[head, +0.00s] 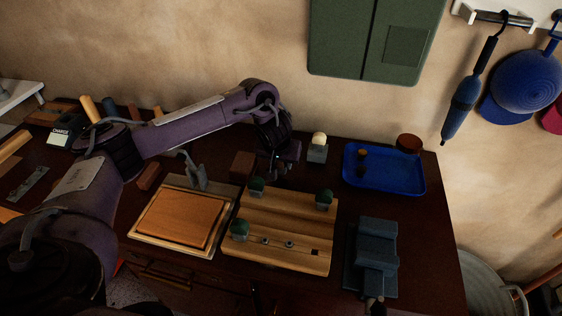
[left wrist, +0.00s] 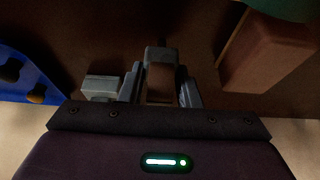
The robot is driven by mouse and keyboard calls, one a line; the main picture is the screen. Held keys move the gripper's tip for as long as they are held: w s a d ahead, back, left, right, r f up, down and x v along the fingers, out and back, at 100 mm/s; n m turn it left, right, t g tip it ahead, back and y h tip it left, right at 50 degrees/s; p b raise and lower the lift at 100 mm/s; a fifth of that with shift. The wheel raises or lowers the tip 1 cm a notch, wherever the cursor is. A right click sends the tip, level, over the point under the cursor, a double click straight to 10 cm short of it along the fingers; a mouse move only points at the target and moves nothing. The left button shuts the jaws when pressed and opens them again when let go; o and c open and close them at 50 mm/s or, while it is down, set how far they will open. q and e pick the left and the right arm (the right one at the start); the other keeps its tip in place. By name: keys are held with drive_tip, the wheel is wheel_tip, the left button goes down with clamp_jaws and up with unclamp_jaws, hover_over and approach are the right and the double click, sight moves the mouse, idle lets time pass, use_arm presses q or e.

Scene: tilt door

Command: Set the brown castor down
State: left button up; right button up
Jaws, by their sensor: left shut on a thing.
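My left gripper (head: 281,163) is over the back of the dark table, between a brown block and a cream-topped grey piece. In the left wrist view my left gripper (left wrist: 160,90) is shut on the brown castor (left wrist: 160,82), whose brown part shows between the grey fingers, with a grey part at its far end. In the head view the gripper hides most of the castor. I cannot tell whether the castor touches the table. My right gripper is not in view.
The grey piece with a cream ball (head: 317,150) stands close to the right of the gripper. The brown block (head: 242,165) is to its left. In front is a wooden board (head: 290,222) with green-topped pieces. A blue tray (head: 400,184) and a blue vise-like tool (head: 374,255) lie right.

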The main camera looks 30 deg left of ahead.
use_arm(q)
drive_tip(key=o, duration=1)
drive_tip(key=v, duration=0.5)
drive_tip(key=shift+w, duration=0.15)
drive_tip(key=p+v, duration=0.5)
drive_tip(key=v, duration=0.2)
drive_tip(key=shift+s, duration=0.2)
